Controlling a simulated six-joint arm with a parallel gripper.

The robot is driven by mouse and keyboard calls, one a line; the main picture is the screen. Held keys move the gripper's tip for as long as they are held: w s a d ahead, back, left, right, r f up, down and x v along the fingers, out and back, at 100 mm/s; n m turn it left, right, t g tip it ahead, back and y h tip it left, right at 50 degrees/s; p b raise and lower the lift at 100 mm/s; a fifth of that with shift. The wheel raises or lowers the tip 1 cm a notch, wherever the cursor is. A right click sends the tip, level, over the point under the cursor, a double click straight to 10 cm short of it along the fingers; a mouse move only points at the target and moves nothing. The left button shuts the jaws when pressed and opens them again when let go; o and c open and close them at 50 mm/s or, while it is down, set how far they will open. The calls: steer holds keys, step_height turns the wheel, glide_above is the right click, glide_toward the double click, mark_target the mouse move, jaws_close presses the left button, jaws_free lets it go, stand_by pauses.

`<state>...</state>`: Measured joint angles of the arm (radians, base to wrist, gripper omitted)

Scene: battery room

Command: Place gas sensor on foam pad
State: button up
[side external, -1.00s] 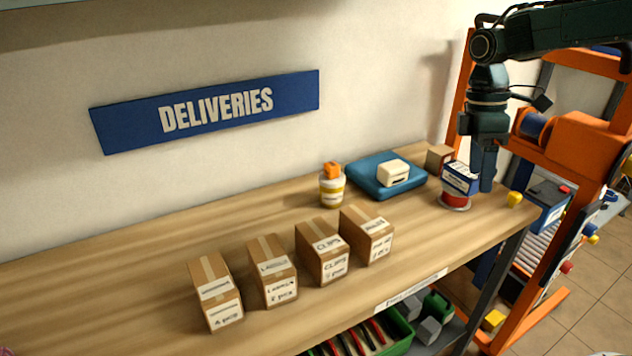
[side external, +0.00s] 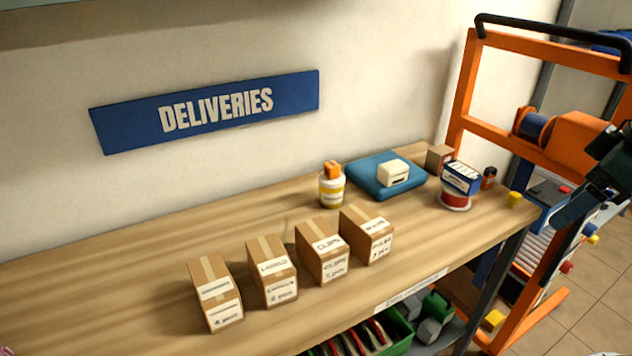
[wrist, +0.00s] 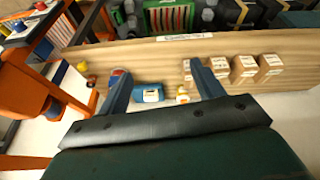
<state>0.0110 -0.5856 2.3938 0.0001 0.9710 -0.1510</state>
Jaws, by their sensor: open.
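The blue foam pad (side external: 360,170) lies at the back of the wooden bench, toward its right end. A cream box with a dark mark on its front (side external: 393,173) rests on the pad; it looks like the gas sensor, though I cannot be sure. The pad also shows between my fingers in the wrist view (wrist: 150,98), well beyond them. My gripper (side external: 572,208) is at the right edge of the side view, off the bench and clear of the pad. In the wrist view its fingers (wrist: 158,70) are wide apart with nothing held.
Right of the pad stand a cardboard box (side external: 439,157), a blue-and-white box (side external: 461,177) on a red tin (side external: 455,201), a small dark item (side external: 488,177) and a yellow piece (side external: 515,199). A white jar (side external: 331,188) carries an orange block. Several cartons (side external: 270,272) line the front.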

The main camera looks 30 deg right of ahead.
steer(key=shift+s+a+f+m+t, duration=0.15)
steer(key=shift+s+m+t, duration=0.25)
steer(key=shift+s, duration=0.2)
steer(key=shift+s+d+f+m+t, duration=0.1)
steer(key=shift+s+m+t, duration=0.25)
steer(key=shift+s, duration=0.25)
